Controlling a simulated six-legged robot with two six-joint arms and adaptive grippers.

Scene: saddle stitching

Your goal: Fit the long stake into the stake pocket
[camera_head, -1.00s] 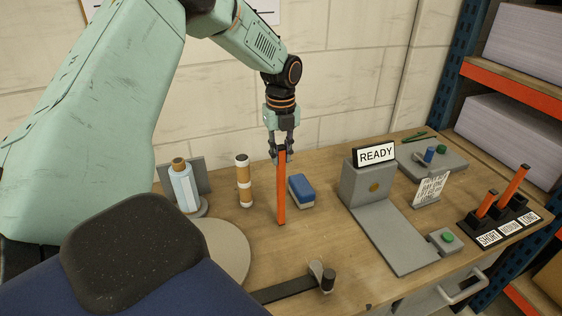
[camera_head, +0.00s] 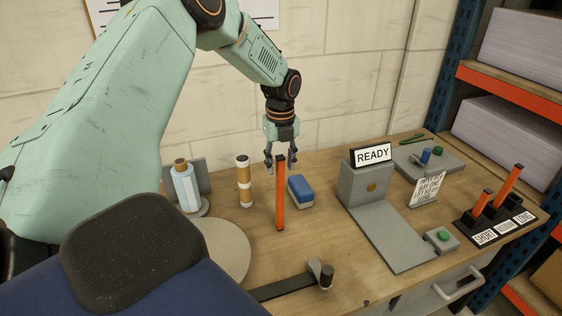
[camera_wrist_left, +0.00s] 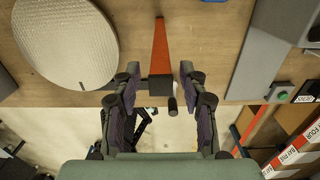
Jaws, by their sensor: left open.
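The long orange stake (camera_head: 280,196) stands upright near the middle of the table. It also shows in the left wrist view (camera_wrist_left: 160,45). My left gripper (camera_head: 280,163) is open at the top of the stake, with a finger on either side. In the left wrist view the spread fingers (camera_wrist_left: 159,82) have a gap between them, and a dark block (camera_wrist_left: 160,88) shows there; I cannot tell what it belongs to. I cannot make out a stake pocket around the stake's foot. My right gripper is not in view.
A blue block (camera_head: 300,190) lies right of the stake, and a ringed cylinder (camera_head: 244,182) stands left. A grey READY stand (camera_head: 361,188) is farther right. A rack (camera_head: 468,229) holds two orange stakes. A dark bar with a clamp (camera_head: 285,287) lies in front.

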